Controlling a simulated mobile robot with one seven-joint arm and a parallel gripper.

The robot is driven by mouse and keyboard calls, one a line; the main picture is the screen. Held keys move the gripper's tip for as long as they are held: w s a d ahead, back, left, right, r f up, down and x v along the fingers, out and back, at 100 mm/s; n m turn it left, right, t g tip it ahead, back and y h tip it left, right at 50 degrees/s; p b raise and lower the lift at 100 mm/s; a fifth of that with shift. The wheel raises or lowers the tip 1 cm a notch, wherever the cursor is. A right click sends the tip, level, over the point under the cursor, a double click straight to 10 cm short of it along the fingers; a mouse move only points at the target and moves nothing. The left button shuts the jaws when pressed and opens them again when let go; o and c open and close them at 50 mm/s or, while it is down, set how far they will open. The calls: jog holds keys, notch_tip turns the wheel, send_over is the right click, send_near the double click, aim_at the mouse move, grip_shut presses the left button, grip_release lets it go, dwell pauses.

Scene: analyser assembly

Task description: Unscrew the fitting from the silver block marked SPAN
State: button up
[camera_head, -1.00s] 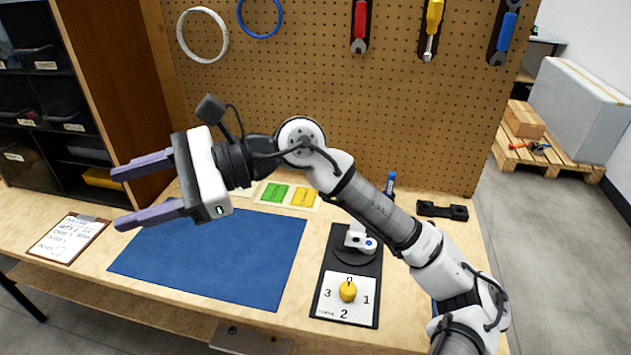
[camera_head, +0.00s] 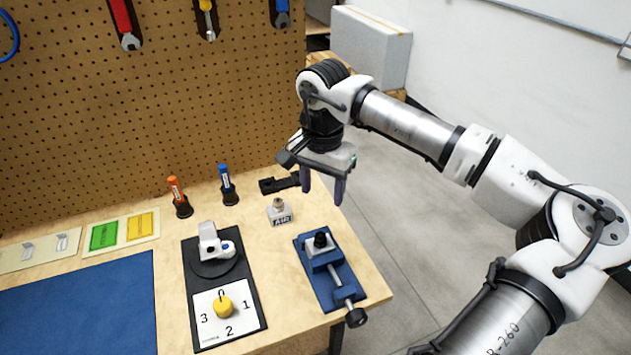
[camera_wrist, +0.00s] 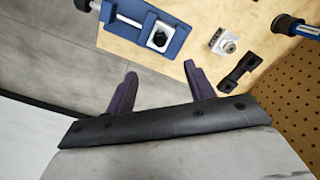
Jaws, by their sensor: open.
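A small silver block (camera_head: 279,213) with a fitting on top (camera_head: 278,203) stands upright on the bench, with a label I cannot read surely. It also shows in the wrist view (camera_wrist: 222,43). A second silver block (camera_head: 317,250) with a dark fitting on top (camera_head: 320,239) sits in the blue vise (camera_head: 334,283); I see no marking on it. The vise shows in the wrist view (camera_wrist: 176,42) too. My gripper (camera_head: 323,187) is open and empty, fingers down, above and beyond the bench's right edge. Both fingers show in the wrist view (camera_wrist: 160,70), apart from both blocks.
A black bracket (camera_head: 280,184) lies behind the small block. Orange (camera_head: 178,192) and blue (camera_head: 226,183) tools stand in holders near the pegboard (camera_head: 100,140). A black plate carries a white device (camera_head: 211,244) and yellow knob (camera_head: 223,306). A blue mat (camera_head: 85,310) is clear.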

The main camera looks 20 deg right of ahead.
aim_at(321, 235)
notch_tip(321, 235, down, 13)
jog(key=p, duration=0.3)
jog(key=shift+f, duration=0.2)
jog(key=c, duration=1)
jog(key=shift+f+n+b, duration=0.2)
jog(key=shift+n+b, duration=0.4)
jog(key=shift+b, duration=0.05)
jog(key=shift+c, duration=0.2)
jog(key=shift+r+n+b, duration=0.1)
jog(key=shift+n+b, duration=0.45)
jog(key=shift+n, duration=0.45)
jog(key=shift+r+n, duration=0.15)
jog(key=shift+n, duration=0.35)
jog(key=shift+n+b, duration=0.7)
jog(key=shift+n, duration=1.3)
